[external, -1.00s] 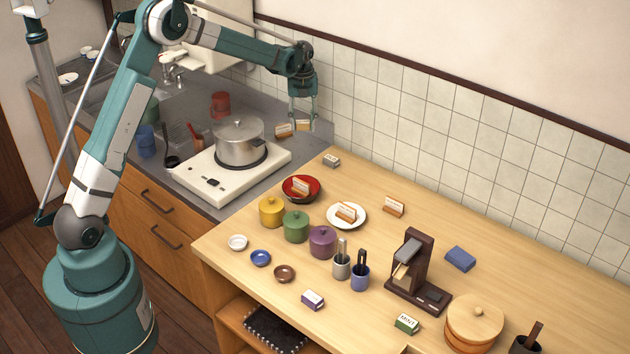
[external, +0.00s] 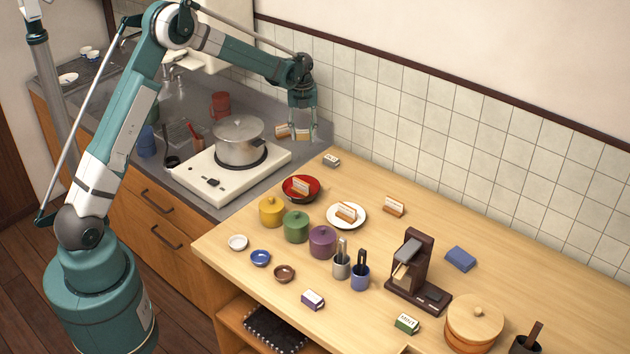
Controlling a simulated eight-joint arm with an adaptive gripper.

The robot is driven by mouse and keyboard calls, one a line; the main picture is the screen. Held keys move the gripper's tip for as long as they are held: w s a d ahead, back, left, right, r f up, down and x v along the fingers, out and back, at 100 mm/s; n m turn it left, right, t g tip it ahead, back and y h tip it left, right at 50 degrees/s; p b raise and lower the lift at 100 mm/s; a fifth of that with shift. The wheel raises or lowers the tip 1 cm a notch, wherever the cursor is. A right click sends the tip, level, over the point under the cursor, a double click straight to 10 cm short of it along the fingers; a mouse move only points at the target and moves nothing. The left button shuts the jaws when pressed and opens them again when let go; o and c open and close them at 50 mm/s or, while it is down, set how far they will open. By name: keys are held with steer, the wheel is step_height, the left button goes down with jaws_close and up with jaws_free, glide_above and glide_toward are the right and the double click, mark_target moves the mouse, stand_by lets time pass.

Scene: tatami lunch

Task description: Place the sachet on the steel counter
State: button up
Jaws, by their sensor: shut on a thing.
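My gripper (external: 302,137) points down over the back right part of the steel counter (external: 307,153), near the tiled wall. It is shut on a small white and orange-brown sachet (external: 302,134), partly hidden by the fingers. The sachet is at or just above the counter; I cannot tell if it touches. A similar sachet (external: 282,130) sits on the counter just to the left of it.
A steel pot (external: 238,148) stands on a white hob (external: 205,178) to the left of my gripper. A small box (external: 331,160) lies near the table's back corner.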

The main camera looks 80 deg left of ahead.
mark_target(303, 152)
steer(key=shift+f, duration=0.8)
steer(key=shift+f, duration=1.9)
steer(key=shift+f, duration=0.15)
steer(key=o, duration=0.7)
step_height(303, 152, up, 12)
steer(key=shift+r, duration=0.2)
